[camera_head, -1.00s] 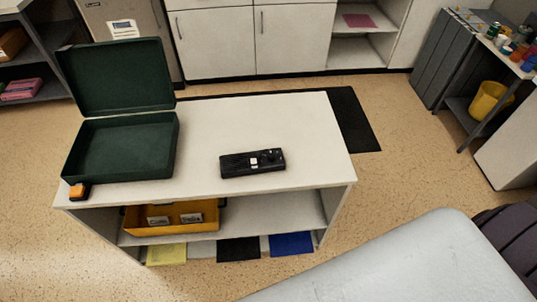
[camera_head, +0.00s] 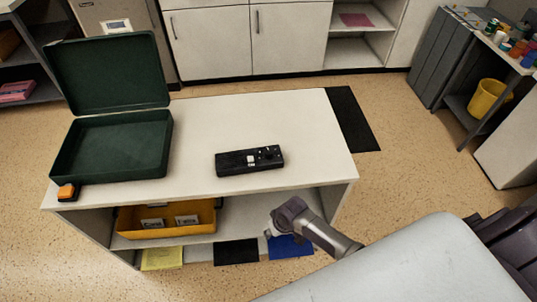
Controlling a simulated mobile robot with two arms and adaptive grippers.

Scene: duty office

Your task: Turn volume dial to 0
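A black handheld device (camera_head: 249,160), like a radio, lies flat on the white table top (camera_head: 310,140), right of the middle. A small white patch and a round dark knob (camera_head: 268,154) show on its right half; the dial's setting is too small to read. A grey-purple arm of mine (camera_head: 310,225) comes in at the lower right, in front of the table's shelf and below the device, apart from it. No gripper fingers can be made out on it. My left gripper is not in view.
An open, empty dark green case (camera_head: 115,148) stands on the table's left, with a small orange and black item (camera_head: 67,191) at the front left corner. A yellow bin (camera_head: 165,226) sits on the shelf below. The table top around the device is clear.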

